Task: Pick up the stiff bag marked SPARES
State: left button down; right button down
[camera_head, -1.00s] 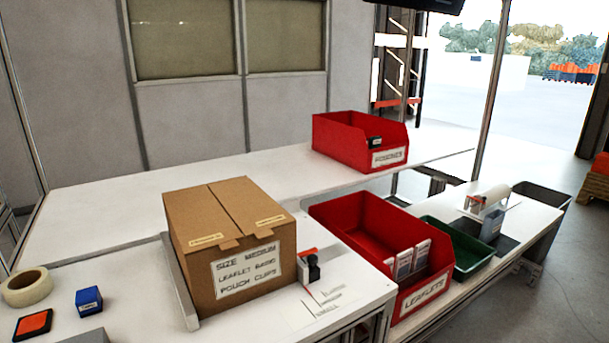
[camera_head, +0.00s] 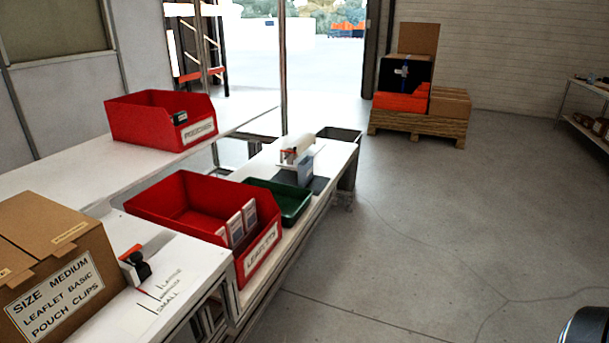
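I see no bag marked SPARES in the head view. Neither of my grippers shows in the head view. A dark rounded shape at the bottom right corner is too cut off to name.
A cardboard box (camera_head: 52,262) and two red bins, POUCHES (camera_head: 150,122) and LEAFLETS (camera_head: 256,262), are on the white benches at left. A green tray (camera_head: 290,205) sits beside the LEAFLETS bin. A loaded pallet (camera_head: 415,126) stands at the back. The grey floor (camera_head: 440,240) at right is open.

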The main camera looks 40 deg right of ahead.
aim_at(306, 167)
jog(key=z, duration=0.35)
jog(key=k, duration=0.5)
jog(key=z, duration=0.7)
jog(key=k, duration=0.6)
jog(key=z, duration=1.2)
jog(key=i, duration=2.6)
jog(key=u, duration=0.8)
jog(key=i, duration=1.75)
jog(key=u, duration=1.25)
